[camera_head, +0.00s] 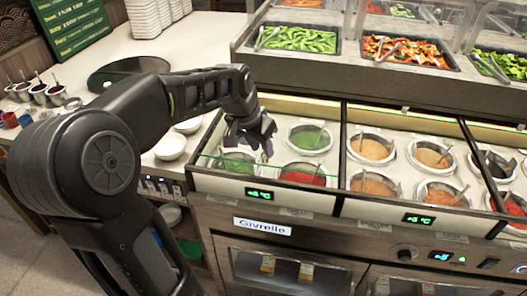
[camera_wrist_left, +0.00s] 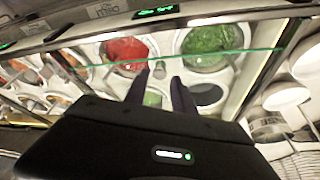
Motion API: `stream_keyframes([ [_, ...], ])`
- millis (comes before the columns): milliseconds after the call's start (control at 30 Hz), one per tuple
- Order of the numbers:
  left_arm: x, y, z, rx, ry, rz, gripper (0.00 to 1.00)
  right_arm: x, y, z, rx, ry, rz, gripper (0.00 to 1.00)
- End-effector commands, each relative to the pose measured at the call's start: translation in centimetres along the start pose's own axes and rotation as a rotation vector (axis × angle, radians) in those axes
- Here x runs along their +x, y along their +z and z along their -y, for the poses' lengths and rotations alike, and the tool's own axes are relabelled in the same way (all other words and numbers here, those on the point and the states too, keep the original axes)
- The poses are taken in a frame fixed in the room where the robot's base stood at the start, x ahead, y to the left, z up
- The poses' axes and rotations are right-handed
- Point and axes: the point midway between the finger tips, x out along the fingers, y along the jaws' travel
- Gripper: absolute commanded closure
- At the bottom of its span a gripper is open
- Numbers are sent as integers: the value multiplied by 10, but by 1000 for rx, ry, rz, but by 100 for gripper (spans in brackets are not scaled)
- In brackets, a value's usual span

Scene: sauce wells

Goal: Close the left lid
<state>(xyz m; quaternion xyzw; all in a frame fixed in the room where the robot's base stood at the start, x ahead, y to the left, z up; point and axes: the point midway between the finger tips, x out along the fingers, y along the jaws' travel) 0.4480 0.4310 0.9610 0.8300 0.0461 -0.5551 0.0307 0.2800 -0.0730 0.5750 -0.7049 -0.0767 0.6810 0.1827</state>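The left lid is a clear glass pane with a thin greenish edge (camera_head: 212,158) running across the left section of sauce wells. Its edge also crosses the left wrist view (camera_wrist_left: 250,53). Through or beside it I see a front green sauce well (camera_head: 236,164), a red sauce well (camera_head: 303,174) and a back green sauce well (camera_head: 309,138). How far the pane is tilted is hard to tell. My left gripper (camera_head: 267,139) is over this section, its fingers apart and empty, close to the glass edge; contact cannot be told. My right gripper is not in view.
The middle section (camera_head: 372,147) with orange sauces lies to the right. A raised shelf with vegetable trays (camera_head: 300,38) stands behind. White bowls (camera_head: 170,147) are on the counter at left. Ladle handles stick up from several wells. A green display (camera_head: 259,194) is on the front.

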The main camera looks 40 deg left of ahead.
Motion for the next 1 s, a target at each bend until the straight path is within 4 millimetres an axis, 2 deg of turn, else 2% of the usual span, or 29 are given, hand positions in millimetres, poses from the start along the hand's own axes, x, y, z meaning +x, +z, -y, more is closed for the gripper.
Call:
stream_keyframes([
  [100, -22, -1, 1, -1, -2, -5, 69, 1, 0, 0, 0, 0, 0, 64],
  [233, -38, 0, 0, -1, 0, -2, 69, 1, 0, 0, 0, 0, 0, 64],
  [567, -44, 0, 0, -1, 1, 0, 69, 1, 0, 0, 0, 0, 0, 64],
  [767, -47, -1, 0, -1, 1, 3, 84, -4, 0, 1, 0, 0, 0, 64],
  [967, -51, -8, -7, 12, 16, 30, 100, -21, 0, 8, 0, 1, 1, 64],
  [1000, -52, -11, -10, 18, 22, 39, 100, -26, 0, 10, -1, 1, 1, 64],
])
